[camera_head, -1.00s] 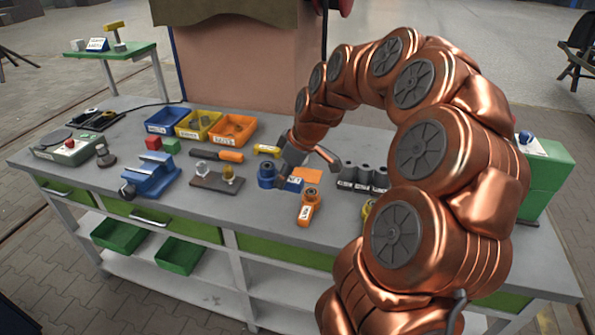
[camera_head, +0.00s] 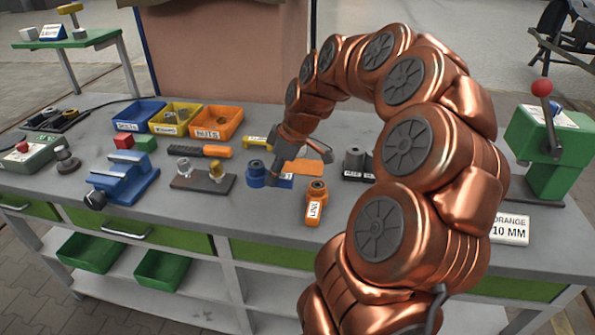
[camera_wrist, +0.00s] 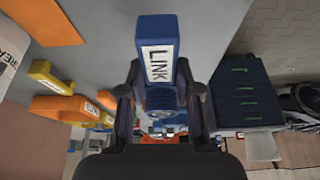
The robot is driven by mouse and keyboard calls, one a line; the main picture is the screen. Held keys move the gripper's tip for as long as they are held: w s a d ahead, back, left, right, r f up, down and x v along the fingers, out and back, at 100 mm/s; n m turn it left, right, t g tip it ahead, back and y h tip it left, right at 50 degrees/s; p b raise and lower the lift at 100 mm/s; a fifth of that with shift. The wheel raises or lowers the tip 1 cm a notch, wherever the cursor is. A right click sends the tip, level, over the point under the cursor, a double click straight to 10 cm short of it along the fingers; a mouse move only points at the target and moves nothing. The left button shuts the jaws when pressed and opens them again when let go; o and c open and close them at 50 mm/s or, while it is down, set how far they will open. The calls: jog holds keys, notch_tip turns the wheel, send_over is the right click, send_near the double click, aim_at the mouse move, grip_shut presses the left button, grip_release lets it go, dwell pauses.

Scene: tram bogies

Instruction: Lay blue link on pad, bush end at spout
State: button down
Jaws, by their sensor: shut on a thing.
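My gripper (camera_wrist: 161,95) is shut on the blue link (camera_wrist: 155,45), with a finger on each side of its round bush end. The link's bar, labelled LINK, points away from the gripper. In the head view the blue link (camera_head: 256,172) is at the bench's front middle, bush end to the left; I cannot tell whether it touches the bench. A flat orange sheet (camera_head: 312,168), perhaps the pad, lies just behind and right of it; it also shows in the wrist view (camera_wrist: 42,20). I cannot make out a spout.
An orange link (camera_head: 316,203) lies close in front, to the right. A brown block with two fittings (camera_head: 203,183) and a blue vise (camera_head: 123,180) stand left. Parts bins (camera_head: 216,123) are behind. A grey holder (camera_head: 354,163) is partly hidden by my arm. A green press (camera_head: 548,150) stands far right.

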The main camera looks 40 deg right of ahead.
jog(key=p, duration=0.4)
send_over(299, 166)
jog(key=s, duration=0.1)
jog(key=shift+s+d+f, duration=0.1)
jog(key=shift+d+f, duration=0.15)
jog(key=shift+f, duration=0.45)
jog(key=shift+d+f+p, duration=0.2)
jog(key=shift+d+p, duration=0.1)
notch_tip(299, 166, down, 2)
jog(key=shift+a+f+p, duration=0.1)
jog(key=shift+p, duration=0.6)
jog(key=shift+f, duration=0.55)
jog(key=shift+f, duration=0.2)
jog(key=c, duration=0.8)
grip_release()
jog(key=shift+r, duration=0.2)
jog(key=b+v, duration=0.3)
jog(key=v, duration=0.9)
jog(key=shift+b, duration=0.3)
